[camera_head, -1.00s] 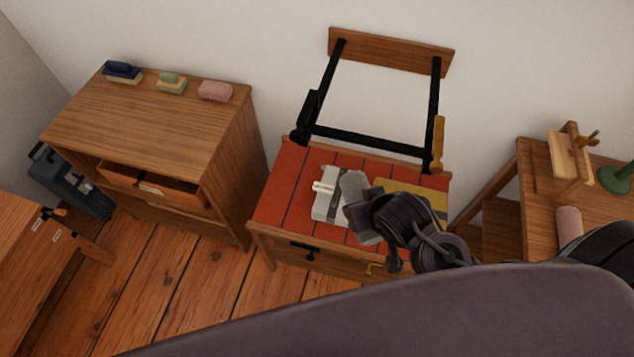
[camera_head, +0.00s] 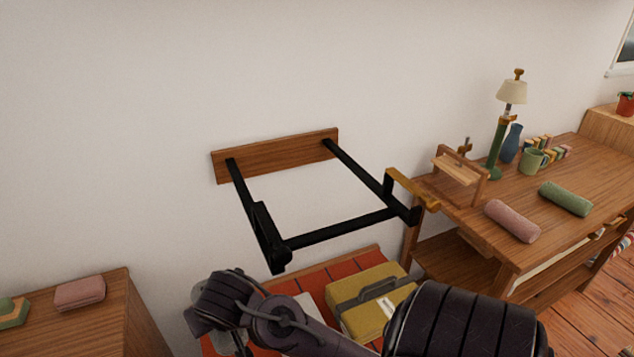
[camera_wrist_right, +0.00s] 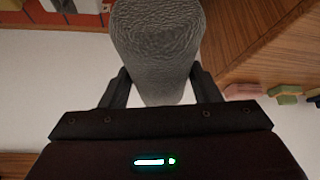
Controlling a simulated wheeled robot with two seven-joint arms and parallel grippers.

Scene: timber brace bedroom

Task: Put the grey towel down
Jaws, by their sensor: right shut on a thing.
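The grey towel (camera_wrist_right: 157,40) is a rolled, textured bundle between the fingers of my right gripper (camera_wrist_right: 160,88) in the right wrist view. The gripper is shut on it, with a finger on each side. In the head view my right wrist (camera_head: 225,305) is at the lower middle, over the left part of the red slatted top (camera_head: 350,265). The towel is mostly hidden there behind the wrist. My left gripper is not in view.
A black folding frame (camera_head: 345,228) juts from the wall above the red top. A yellow case (camera_head: 365,300) lies on that top. A wooden cabinet (camera_head: 95,325) with a pink block (camera_head: 80,293) stands left. A desk (camera_head: 540,225) with pink (camera_head: 512,221) and green rolls (camera_head: 565,199) stands right.

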